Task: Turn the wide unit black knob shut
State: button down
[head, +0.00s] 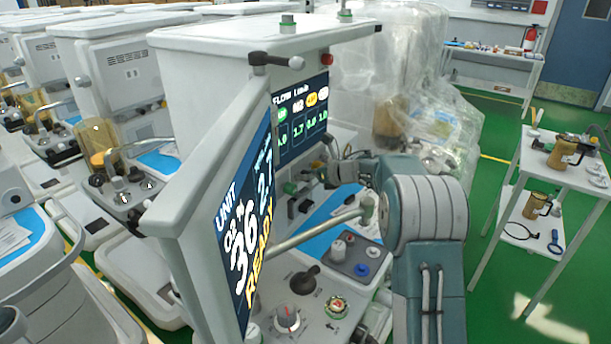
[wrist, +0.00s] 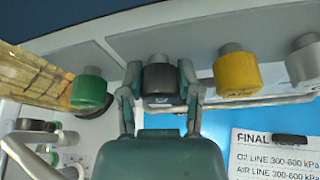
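In the wrist view, the black knob (wrist: 160,82) points out from a grey panel, between a green knob (wrist: 90,90) and a yellow knob (wrist: 237,73). My gripper (wrist: 160,76) has one finger on each side of the black knob. Both fingers lean inward and appear to press on its sides. In the head view, my gripper (head: 343,167) is partly seen beside the screens of the nearest cart (head: 195,90), at the end of my arm. I cannot make out the black knob there.
The front screen (head: 250,215) reads UNIT, O2 % 36 and READY. A grey rail (head: 318,228) and other controls, including a dark dial (head: 300,280), lie below my arm. A printed sheet (wrist: 275,155) is near the yellow knob. A side table (head: 565,165) stands at right.

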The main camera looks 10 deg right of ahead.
dwell(0.3)
jog(key=m+y, duration=0.1)
jog(key=m, duration=0.1)
jog(key=m+g+y, duration=0.1)
jog(key=m, duration=0.1)
jog(key=shift+w+d+f+m+g+y, duration=0.15)
jog(key=shift+m+g+y, duration=0.15)
jog(key=shift+m+y, duration=0.1)
jog(key=m+y, duration=0.1)
jog(key=m, duration=0.1)
jog(key=m+y, duration=0.1)
jog(key=m, duration=0.2)
jog(key=shift+f+m+y, duration=0.15)
jog(key=shift+m+y, duration=0.15)
dwell(0.3)
jog(key=c, duration=0.6)
grip_release()
jog(key=shift+w, duration=0.1)
jog(key=shift+d, duration=0.1)
